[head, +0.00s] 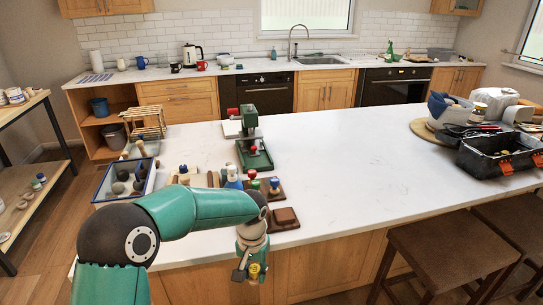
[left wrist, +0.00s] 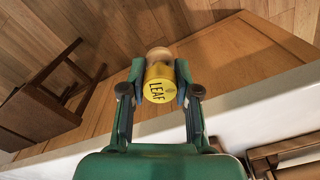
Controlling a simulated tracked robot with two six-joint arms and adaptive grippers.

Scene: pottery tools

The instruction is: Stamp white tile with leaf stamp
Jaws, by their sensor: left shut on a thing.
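My left gripper (head: 250,263) hangs just off the front edge of the white counter, in front of the wooden cabinet side. It is shut on the leaf stamp (head: 255,271), whose yellow end shows low between the fingers. In the left wrist view the leaf stamp (left wrist: 158,86) sits between both fingertips of my left gripper (left wrist: 157,84); its yellow face reads "LEAF" and a pale wooden part shows behind it. I cannot make out the white tile for certain; a small white piece (head: 231,129) lies beside the green press. My right gripper is not in view.
A green press (head: 254,158), knobbed stamps (head: 274,184) and a brown block (head: 285,216) stand on the white counter (head: 350,170) near my left arm. A blue-rimmed tray (head: 97,190) lies left. A black toolbox (head: 495,158) is far right. The counter's middle is clear. Stools (head: 437,250) stand in front.

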